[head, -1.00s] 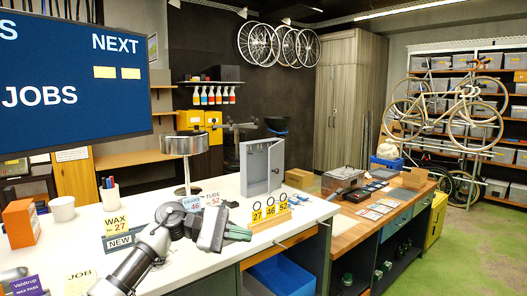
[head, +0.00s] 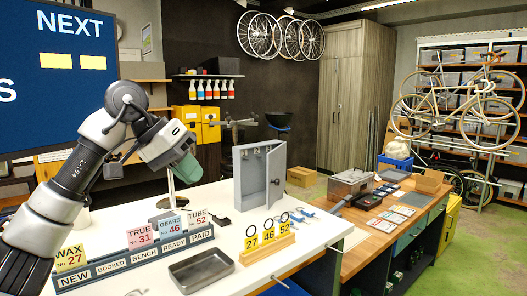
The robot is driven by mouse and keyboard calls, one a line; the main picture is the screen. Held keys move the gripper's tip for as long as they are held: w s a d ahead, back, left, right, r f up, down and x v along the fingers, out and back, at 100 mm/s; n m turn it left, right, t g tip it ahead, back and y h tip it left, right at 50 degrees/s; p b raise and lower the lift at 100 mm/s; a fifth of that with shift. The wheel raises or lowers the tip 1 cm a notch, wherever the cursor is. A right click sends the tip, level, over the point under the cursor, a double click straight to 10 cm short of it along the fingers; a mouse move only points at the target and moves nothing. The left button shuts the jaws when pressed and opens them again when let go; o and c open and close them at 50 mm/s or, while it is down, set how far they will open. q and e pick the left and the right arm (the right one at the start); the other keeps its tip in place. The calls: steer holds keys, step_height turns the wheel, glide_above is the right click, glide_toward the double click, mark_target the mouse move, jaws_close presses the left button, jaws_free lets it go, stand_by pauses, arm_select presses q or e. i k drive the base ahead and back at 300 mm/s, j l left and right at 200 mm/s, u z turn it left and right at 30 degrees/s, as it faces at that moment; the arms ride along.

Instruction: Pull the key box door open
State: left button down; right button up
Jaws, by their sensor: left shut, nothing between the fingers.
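The grey key box (head: 247,181) stands upright on the white counter, with small hooks visible inside near its top. Its door (head: 276,177) stands open on the right side, with a small dark lock or handle on its face. My left gripper (head: 186,167) is raised above the counter, to the left of the key box and apart from it. Its greenish fingers are shut and empty, pointing down and to the right. My right gripper is not in view.
A card rack (head: 135,262) with coloured tags and a metal tray (head: 200,270) lie in front of the box. A yellow number-tag stand (head: 267,244) is to the right. A wooden bench (head: 366,243) with boxes adjoins the counter at right.

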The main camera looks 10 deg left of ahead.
mark_target(276, 159)
steer(key=i+j, duration=0.15)
steer(key=i, duration=0.5)
steer(key=i+j, duration=0.15)
steer(key=i, duration=0.5)
